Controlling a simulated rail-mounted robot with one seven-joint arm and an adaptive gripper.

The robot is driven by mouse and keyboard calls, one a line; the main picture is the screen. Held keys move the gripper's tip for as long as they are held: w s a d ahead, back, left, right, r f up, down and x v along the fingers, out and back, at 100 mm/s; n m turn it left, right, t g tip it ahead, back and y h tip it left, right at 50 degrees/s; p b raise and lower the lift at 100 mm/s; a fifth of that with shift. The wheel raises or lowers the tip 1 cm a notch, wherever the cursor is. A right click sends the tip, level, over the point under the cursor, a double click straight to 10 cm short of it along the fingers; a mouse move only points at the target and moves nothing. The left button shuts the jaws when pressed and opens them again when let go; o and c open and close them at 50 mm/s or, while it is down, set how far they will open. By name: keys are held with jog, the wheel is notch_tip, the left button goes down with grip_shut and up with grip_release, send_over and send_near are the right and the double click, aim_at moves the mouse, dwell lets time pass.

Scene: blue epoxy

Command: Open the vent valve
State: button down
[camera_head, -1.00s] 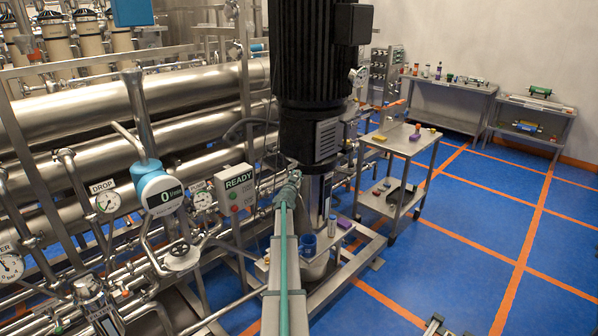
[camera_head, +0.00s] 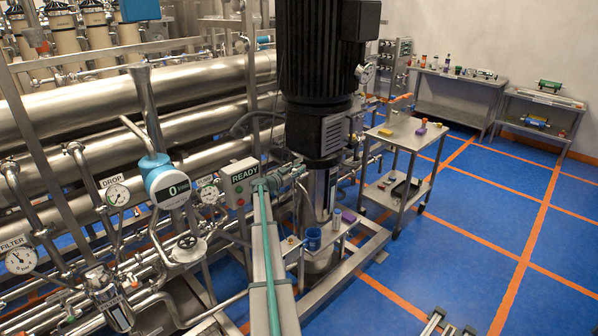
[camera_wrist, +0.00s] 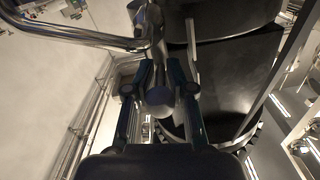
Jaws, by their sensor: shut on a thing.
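In the wrist view, my gripper (camera_wrist: 160,70) has its two dark fingers closed in on a shiny metal part (camera_wrist: 150,28), which stands up between the fingertips below a bent pipe. A round grey knob (camera_wrist: 160,98) shows between the fingers, nearer the palm. I take the held part for the vent valve's handle, but no label confirms it. In the head view, my grey and teal arm reaches up from the bottom to beside the READY box (camera_head: 240,182). The fingers and their hold cannot be made out there.
The big black pump motor (camera_head: 322,60) stands just right of my arm. Left are steel pipes, a teal flow meter (camera_head: 168,182), a handwheel valve (camera_head: 187,243) and dial gauges. The blue floor (camera_head: 455,235) at right is mostly clear.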

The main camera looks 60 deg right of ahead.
jog(key=shift+w+g, duration=0.1)
jog(key=shift+g, duration=0.2)
jog(key=c, duration=1.2)
grip_release()
jog(key=shift+a, duration=0.1)
jog(key=v, duration=1.2)
jog(key=shift+w+r, duration=0.1)
